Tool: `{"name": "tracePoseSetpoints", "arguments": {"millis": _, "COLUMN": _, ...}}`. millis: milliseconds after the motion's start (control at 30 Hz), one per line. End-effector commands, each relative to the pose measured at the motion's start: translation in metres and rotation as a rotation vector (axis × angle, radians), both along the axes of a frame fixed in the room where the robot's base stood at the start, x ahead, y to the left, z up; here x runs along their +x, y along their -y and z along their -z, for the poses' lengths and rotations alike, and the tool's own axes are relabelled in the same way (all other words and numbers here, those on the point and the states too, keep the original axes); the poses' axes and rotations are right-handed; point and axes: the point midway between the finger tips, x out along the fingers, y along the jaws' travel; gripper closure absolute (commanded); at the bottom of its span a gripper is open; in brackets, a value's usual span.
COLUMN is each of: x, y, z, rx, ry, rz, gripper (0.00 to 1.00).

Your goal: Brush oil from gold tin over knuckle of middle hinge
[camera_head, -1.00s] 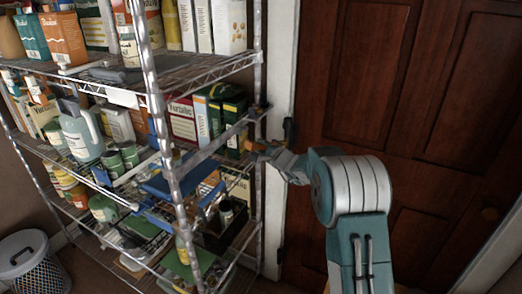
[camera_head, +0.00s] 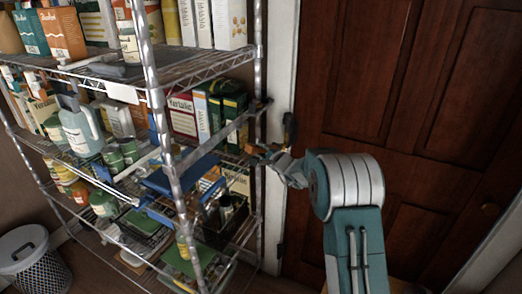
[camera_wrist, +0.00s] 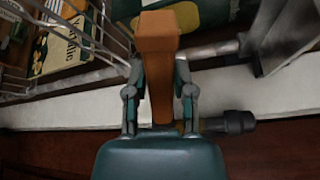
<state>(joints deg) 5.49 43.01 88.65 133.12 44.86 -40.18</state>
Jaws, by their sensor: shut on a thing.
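My gripper (camera_wrist: 158,85) is shut on an orange-brown handle (camera_wrist: 158,50), which stands between its two fingers in the wrist view. In the head view my gripper (camera_head: 270,157) is beside the right post of the wire shelf, in front of the white door frame. A dark hinge knuckle (camera_head: 289,126) shows at the door edge, just above and right of my gripper. In the wrist view a dark cylinder, apparently that knuckle (camera_wrist: 238,122), lies right of the fingers. The bristles are hidden, and I cannot tell whether they touch the hinge. I cannot pick out the gold tin.
The wire shelf (camera_head: 205,68) is crowded with boxes, jugs and jars, and its post stands close to my gripper. The red-brown door (camera_head: 385,80) is closed at the right. Another dark hinge (camera_head: 281,250) sits lower. A white lidded bin (camera_head: 22,247) stands at lower left.

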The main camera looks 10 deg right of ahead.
Motion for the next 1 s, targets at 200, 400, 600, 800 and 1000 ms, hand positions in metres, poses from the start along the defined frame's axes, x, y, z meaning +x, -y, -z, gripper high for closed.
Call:
{"name": "tracePoseSetpoints", "arguments": {"millis": 200, "x": -0.001, "y": 0.0, "z": 0.009, "rx": 0.002, "ry": 0.0, "rz": 0.001, "gripper": 1.0}}
{"name": "tracePoseSetpoints", "arguments": {"millis": 400, "x": -0.001, "y": 0.0, "z": 0.009, "rx": 0.001, "ry": 0.0, "rz": 0.0, "gripper": 1.0}}
{"name": "tracePoseSetpoints", "arguments": {"millis": 600, "x": -0.001, "y": 0.0, "z": 0.002, "rx": -0.001, "ry": 0.001, "rz": 0.0, "gripper": 1.0}}
{"name": "tracePoseSetpoints", "arguments": {"millis": 800, "x": 0.001, "y": 0.0, "z": -0.012, "rx": 0.0, "ry": 0.003, "rz": 0.001, "gripper": 1.0}}
{"name": "tracePoseSetpoints", "arguments": {"millis": 1000, "x": 0.002, "y": 0.001, "z": -0.021, "rx": 0.0, "ry": 0.001, "rz": 0.001, "gripper": 1.0}}
